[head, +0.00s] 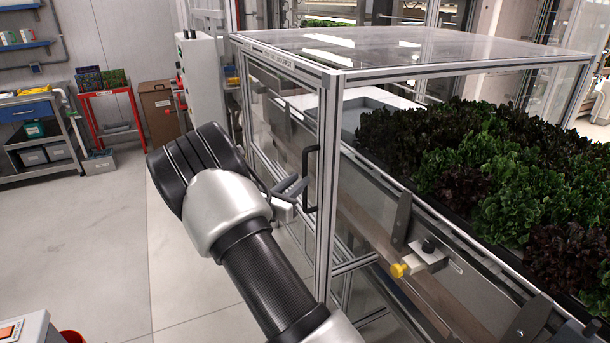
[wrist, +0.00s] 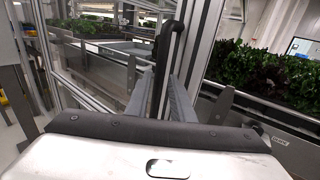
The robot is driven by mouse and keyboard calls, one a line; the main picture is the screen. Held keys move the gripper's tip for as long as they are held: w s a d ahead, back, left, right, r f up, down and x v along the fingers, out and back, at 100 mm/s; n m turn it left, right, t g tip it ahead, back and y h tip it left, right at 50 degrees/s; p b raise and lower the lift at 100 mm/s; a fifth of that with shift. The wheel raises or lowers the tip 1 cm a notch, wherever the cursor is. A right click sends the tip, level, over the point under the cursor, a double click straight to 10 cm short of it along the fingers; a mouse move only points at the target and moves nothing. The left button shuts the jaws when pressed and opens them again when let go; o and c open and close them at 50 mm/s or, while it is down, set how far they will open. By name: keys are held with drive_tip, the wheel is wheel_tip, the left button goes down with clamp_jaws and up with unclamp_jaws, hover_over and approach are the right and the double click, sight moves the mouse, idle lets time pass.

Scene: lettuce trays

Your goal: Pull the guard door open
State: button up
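The guard door (head: 279,130) is a clear panel in an aluminium frame on the left side of the enclosure. It looks flush with the frame, with no clear gap at the corner post. Its black upright bar handle (head: 309,165) is near the corner post. My gripper (head: 294,189) reaches it from the left. In the wrist view the handle (wrist: 165,60) runs between the two grey fingers (wrist: 160,98), which sit close on either side of it. The gripper looks shut on the handle. The exact contact is partly hidden.
Dark and green lettuce (head: 470,165) fills the conveyor right of the corner post. A yellow knob on a bracket (head: 400,269) juts out below. A grey cabinet (head: 201,85) stands behind the door side. The floor (head: 110,230) to the left is clear.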

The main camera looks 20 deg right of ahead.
sight(304, 176)
drive_tip(key=shift+x, duration=2.35)
clamp_jaws()
